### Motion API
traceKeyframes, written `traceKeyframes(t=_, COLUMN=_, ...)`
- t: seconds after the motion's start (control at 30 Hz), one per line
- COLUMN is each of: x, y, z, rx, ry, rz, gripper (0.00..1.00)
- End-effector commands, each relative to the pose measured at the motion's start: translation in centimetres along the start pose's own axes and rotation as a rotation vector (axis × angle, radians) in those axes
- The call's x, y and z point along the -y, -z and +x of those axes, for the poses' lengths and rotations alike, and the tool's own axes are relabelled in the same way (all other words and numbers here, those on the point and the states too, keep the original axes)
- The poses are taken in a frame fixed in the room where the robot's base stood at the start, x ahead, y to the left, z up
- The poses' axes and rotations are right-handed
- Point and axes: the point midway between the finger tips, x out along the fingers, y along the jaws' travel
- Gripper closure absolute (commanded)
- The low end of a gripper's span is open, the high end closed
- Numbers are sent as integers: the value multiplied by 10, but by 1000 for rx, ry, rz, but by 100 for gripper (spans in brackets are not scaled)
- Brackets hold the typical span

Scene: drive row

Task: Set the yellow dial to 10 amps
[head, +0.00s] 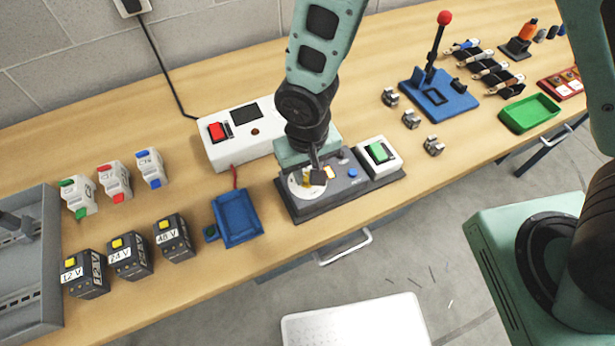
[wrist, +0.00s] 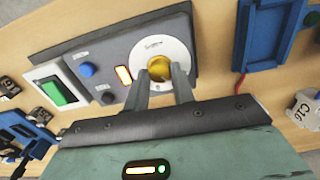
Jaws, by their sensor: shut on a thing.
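The yellow dial (wrist: 160,68) sits at the centre of a round white scale plate (wrist: 183,50) on a grey control box (wrist: 112,62). My gripper (wrist: 162,72) is shut on the yellow dial, one finger on either side of it. In the head view my gripper (head: 316,176) reaches down onto the same grey box (head: 340,190), and the white scale plate (head: 297,190) shows partly behind it. The scale's marks are too small to read, so I cannot tell the setting. An orange lit switch (wrist: 124,74) is beside the plate.
A blue button (head: 352,172) and a box with a green switch (head: 379,152) lie to the right. A blue tray-like device (head: 236,218) is at the left. A white unit with a red switch (head: 217,132) stands behind. Black voltage blocks (head: 129,257) line the front left.

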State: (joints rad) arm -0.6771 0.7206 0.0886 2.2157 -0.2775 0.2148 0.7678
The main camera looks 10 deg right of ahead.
Motion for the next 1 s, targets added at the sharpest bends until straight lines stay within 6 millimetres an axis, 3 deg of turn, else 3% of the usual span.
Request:
traceKeyframes(t=0.4, x=0, y=-1, z=-4, rx=1, ry=-3, rz=877, gripper=88)
traceKeyframes(t=0.63, x=0, y=0, z=-4, rx=0, ry=-2, rz=1234, gripper=88)
traceKeyframes(t=0.7, x=0, y=0, z=0, rx=0, ry=0, rz=1248, gripper=61)
traceKeyframes(t=0.9, x=0, y=0, z=0, rx=0, ry=0, rz=1242, gripper=9)
traceKeyframes(t=1.0, x=0, y=0, z=0, rx=0, ry=0, rz=1241, gripper=9)
